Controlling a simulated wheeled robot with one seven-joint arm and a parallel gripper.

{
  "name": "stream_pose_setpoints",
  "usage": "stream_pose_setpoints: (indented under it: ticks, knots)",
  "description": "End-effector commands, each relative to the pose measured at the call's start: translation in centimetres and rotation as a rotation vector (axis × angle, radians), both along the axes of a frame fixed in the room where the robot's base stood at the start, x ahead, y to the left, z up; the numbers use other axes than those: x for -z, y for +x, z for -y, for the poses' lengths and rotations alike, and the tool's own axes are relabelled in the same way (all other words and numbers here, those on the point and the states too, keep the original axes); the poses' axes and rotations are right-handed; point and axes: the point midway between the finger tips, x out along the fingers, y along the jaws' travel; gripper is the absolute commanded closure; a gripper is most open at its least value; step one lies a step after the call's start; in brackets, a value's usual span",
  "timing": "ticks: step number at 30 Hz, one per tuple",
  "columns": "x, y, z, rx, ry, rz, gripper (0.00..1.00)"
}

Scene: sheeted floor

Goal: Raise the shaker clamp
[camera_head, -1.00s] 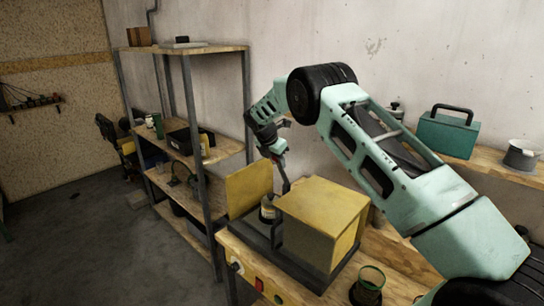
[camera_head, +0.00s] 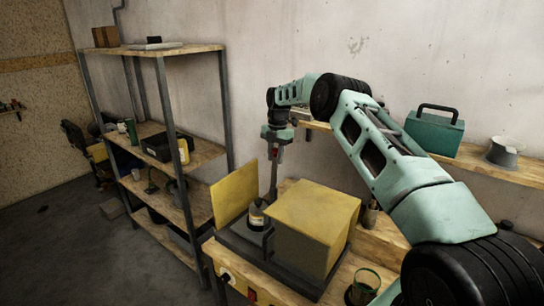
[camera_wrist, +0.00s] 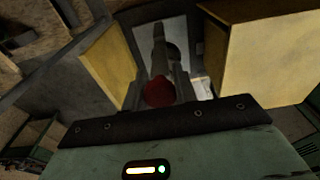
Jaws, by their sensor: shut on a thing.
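The shaker (camera_head: 262,252) is a dark, low machine on the bench, with an upright yellow panel (camera_head: 234,194) at its left and a yellow box-like cover (camera_head: 306,225) at its right. A dark can with a pale band (camera_head: 257,216) stands between them. The clamp (camera_head: 273,182) shows as a thin dark upright bar behind the can. My gripper (camera_head: 277,152) is above it, pointing down, shut on the clamp's red end. In the wrist view the red end (camera_wrist: 159,92) sits between my fingers, with a dark bar beyond it. The bar's lower end is hidden.
A wall shelf holds a teal case (camera_head: 435,130) and a grey pot (camera_head: 503,151). A loaded shelving rack (camera_head: 162,190) stands left of the bench. Open floor lies at far left.

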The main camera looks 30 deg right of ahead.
Motion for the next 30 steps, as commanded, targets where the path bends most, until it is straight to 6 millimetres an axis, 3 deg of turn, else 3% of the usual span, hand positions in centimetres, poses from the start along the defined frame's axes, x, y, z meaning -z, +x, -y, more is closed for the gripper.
stream_pose_setpoints:
  ticks: [10,11,13,23,30]
  knots:
    - [0.2,-0.1,0.1,0.003,0.003,-0.004,1.00]
    - [0.2,-0.1,0.2,0.003,0.003,-0.004,0.69]
    - [0.2,-0.1,0.1,0.003,0.003,-0.004,0.50]
    - [0.0,-0.1,0.1,0.002,0.002,-0.002,0.50]
    - [-3.0,0.1,0.4,0.002,0.000,0.004,0.50]
